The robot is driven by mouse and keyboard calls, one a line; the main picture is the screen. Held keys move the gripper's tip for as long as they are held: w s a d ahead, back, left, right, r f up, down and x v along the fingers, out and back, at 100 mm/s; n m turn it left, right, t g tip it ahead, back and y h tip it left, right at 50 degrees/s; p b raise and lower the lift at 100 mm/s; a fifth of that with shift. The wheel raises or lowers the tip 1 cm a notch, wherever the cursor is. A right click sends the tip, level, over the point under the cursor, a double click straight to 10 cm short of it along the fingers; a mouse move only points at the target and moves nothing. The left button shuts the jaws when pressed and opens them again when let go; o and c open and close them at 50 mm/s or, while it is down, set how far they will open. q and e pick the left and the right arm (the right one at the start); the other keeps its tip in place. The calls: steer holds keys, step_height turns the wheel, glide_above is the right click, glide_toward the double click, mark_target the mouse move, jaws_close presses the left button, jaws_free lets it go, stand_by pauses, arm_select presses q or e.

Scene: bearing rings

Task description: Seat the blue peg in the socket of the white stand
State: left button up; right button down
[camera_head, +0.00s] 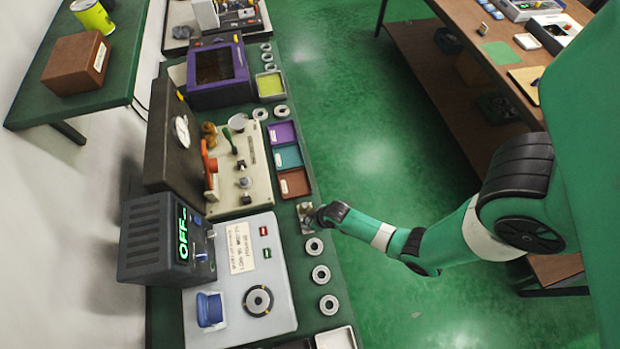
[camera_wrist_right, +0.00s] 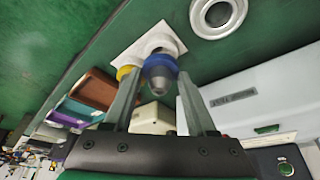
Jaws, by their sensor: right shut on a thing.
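The blue peg (camera_wrist_right: 161,67), with a grey conical tip facing the camera, is between the fingertips of my right gripper (camera_wrist_right: 159,71) in the right wrist view. That gripper is shut on it. The white stand (camera_wrist_right: 131,44) is a pale square block just beyond the peg, which partly covers it. I cannot tell whether the peg touches the stand or is in its socket. In the head view my right gripper (camera_head: 313,217) is at the stand (camera_head: 304,209), near the bench's right edge; the peg is too small to make out. My left gripper is not in view.
A yellow piece (camera_wrist_right: 125,72) shows beside the left finger. Metal rings (camera_head: 320,274) lie along the bench edge. Purple, teal and brown trays (camera_head: 294,183) lie behind the stand. A grey panel (camera_head: 275,252) with a blue switch is at the left front. Open floor lies right.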

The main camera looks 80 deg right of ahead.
steer(key=shift+f+b, duration=0.8)
steer(key=shift+f, duration=0.2)
steer(key=shift+c, duration=0.6)
jaws_free()
steer(key=p+v, duration=0.6)
steer(key=v, duration=0.5)
steer(key=shift+r+p, duration=0.25)
steer(key=shift+p, duration=0.1)
steer(key=shift+s+a, duration=0.1)
steer(key=shift+s, duration=0.05)
